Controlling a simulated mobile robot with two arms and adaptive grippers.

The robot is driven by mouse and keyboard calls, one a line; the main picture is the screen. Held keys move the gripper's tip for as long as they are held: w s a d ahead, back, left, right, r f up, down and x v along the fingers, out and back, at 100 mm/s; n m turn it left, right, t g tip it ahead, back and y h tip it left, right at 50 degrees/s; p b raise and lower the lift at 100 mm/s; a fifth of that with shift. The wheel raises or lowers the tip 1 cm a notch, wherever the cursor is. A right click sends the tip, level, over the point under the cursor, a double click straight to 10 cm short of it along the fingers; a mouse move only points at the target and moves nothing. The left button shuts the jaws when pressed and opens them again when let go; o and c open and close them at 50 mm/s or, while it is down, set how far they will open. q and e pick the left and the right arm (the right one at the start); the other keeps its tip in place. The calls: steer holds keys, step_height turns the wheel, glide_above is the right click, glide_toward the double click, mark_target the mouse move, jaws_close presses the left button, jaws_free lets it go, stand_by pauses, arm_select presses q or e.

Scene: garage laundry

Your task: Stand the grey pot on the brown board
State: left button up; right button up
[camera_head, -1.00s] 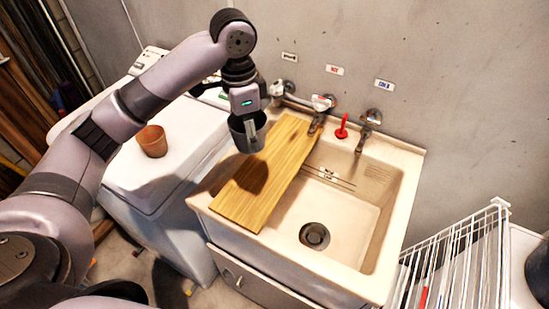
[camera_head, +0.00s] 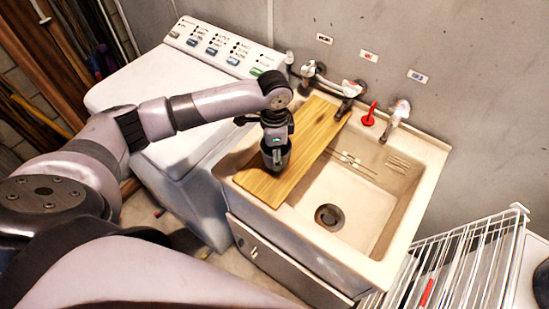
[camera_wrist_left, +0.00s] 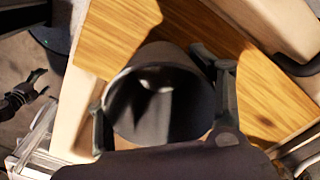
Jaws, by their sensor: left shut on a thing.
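The grey pot (camera_head: 275,161) is upright over the left part of the brown board (camera_head: 313,129), which lies across the left side of the sink. My left gripper (camera_head: 274,148) points down and is shut on the pot. In the left wrist view the pot (camera_wrist_left: 150,100) sits between the two fingers (camera_wrist_left: 163,103), its open mouth towards the camera, with the wood grain of the board (camera_wrist_left: 120,38) behind it. I cannot tell whether the pot's base touches the board.
The sink basin (camera_head: 350,205) is open to the right of the board. Taps (camera_head: 397,113) and a red object (camera_head: 369,115) stand along its back edge. A white washing machine (camera_head: 150,90) is at left, a white wire rack (camera_head: 450,265) at lower right.

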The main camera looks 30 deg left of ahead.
arm_select(q)
steer(key=shift+f, duration=1.75)
steer(key=o, duration=1.1)
steer(key=shift+f, duration=0.1)
step_height(320, 180, up, 12)
steer(key=shift+r+b, duration=0.15)
steer(key=shift+b, duration=1.1)
